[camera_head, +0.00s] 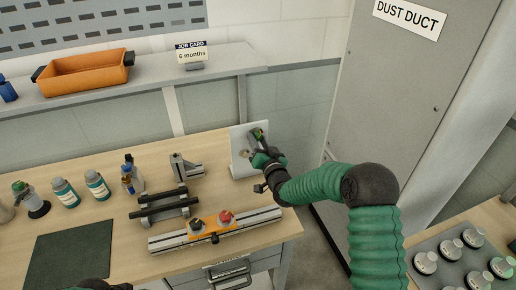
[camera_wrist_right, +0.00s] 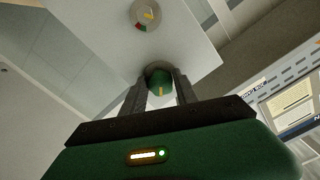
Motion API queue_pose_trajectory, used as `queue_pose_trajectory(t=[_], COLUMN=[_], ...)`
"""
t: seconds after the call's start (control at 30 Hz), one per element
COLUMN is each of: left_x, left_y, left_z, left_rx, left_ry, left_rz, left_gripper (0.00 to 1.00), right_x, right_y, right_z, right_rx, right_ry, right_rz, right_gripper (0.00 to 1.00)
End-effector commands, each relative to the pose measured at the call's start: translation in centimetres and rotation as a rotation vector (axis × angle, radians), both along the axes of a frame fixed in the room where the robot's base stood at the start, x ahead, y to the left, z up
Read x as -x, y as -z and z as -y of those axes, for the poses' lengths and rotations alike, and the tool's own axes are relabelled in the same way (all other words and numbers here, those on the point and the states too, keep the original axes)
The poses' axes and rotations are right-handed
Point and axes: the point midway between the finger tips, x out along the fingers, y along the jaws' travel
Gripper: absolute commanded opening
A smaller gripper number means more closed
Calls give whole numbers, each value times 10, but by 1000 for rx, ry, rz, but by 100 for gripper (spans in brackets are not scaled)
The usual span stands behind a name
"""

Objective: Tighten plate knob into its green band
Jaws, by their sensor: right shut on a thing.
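A white upright plate (camera_head: 240,165) stands at the right end of the bench. My right gripper (camera_wrist_right: 160,74) is shut on the green plate knob (camera_wrist_right: 158,84), which has a yellow mark and sits between the two dark fingers. In the head view the gripper (camera_head: 259,143) is at the plate's right side and partly covers the knob. A round dial (camera_wrist_right: 146,14) on the plate has a yellow needle and small red and green segments; the needle appears to lie away from the green one.
An orange fixture with a black and a red knob (camera_head: 226,217) sits on a metal rail (camera_head: 170,240) in front. A black stand (camera_head: 165,206) and several bottles (camera_head: 97,186) are to the left. A grey dust duct cabinet (camera_head: 385,90) rises at the right.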

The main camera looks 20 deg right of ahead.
Motion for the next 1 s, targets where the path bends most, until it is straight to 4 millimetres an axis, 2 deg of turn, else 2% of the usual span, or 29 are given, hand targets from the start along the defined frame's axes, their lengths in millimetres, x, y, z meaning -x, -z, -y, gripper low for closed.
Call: queue_pose_trajectory(t=[0.03, 0.33, 0.37, 0.5, 0.83, 0.93, 1.0], left_x=[0, 0, 0, 0, 0, 0, 0], left_y=[5, 2, 2, 2, 3, 6, 8], left_z=[0, 0, 0, 0, 0, 0, 0], left_rx=[0, 0, 0, 0, 0, 0, 0], left_ry=[0, 0, 0, 0, 0, 0, 0], left_rz=[0, 1, 1, 1, 1, 1, 1], left_gripper=[36, 36, 36, 36, 36, 36, 36], right_x=[-1, 0, 0, -1, 1, 13, 28], right_y=[-1, -4, -4, -3, -1, 0, 1], right_z=[3, 2, 2, 2, 1, 1, 2], right_rx=[-29, -48, -48, -47, -46, -46, -45], right_ry=[6, 4, 4, 3, 2, 1, 1], right_rz=[6, 4, 4, 2, -2, -3, -4], right_gripper=[0, 0, 40, 57, 57, 57, 57])
